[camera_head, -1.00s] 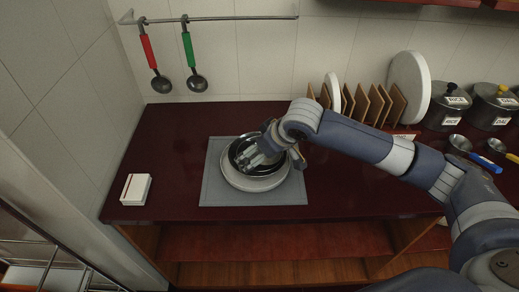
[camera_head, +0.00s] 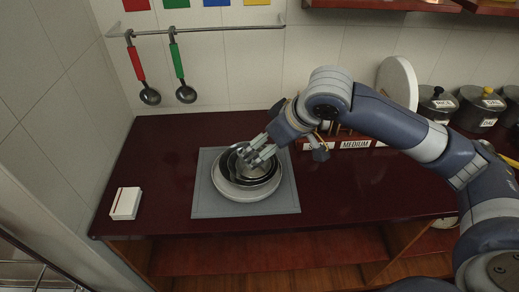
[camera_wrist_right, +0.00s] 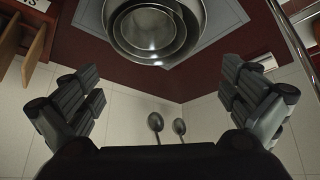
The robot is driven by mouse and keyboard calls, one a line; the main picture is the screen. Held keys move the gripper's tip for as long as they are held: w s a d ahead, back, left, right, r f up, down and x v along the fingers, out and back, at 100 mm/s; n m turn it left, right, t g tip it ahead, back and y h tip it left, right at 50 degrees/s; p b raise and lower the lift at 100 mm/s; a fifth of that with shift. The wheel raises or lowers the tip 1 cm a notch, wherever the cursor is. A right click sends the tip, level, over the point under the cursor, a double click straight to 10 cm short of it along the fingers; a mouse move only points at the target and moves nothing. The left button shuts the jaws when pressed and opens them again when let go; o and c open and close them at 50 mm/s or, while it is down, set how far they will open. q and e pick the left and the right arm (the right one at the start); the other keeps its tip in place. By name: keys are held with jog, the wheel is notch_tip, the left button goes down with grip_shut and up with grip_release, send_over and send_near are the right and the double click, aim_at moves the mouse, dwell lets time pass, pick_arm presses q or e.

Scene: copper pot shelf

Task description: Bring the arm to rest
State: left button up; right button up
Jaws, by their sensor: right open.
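My right gripper (camera_head: 258,154) is open and empty, above the right part of a nested stack of round vessels. In the right wrist view its two fingers (camera_wrist_right: 160,95) are spread wide with nothing between them. The stack has a pale outer dish (camera_head: 247,194), a dark-rimmed pan inside it, and a shiny metal bowl (camera_wrist_right: 150,30) innermost. It sits on a grey square mat (camera_head: 208,204). In the wrist view the stack is apart from the fingers. The fingers hide part of the bowls in the head view. My left gripper is not in view.
A white box (camera_head: 125,203) lies at the left of the dark red counter (camera_head: 340,205). A red ladle (camera_head: 137,66) and a green ladle (camera_head: 178,63) hang from a wall rail. A labelled rack (camera_head: 350,144), a white round board (camera_head: 397,80) and lidded pots (camera_head: 437,103) stand at the right.

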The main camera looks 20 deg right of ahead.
jog(key=shift+s+d+r, duration=0.1)
jog(key=shift+s+r, duration=0.15)
jog(key=shift+r, duration=0.15)
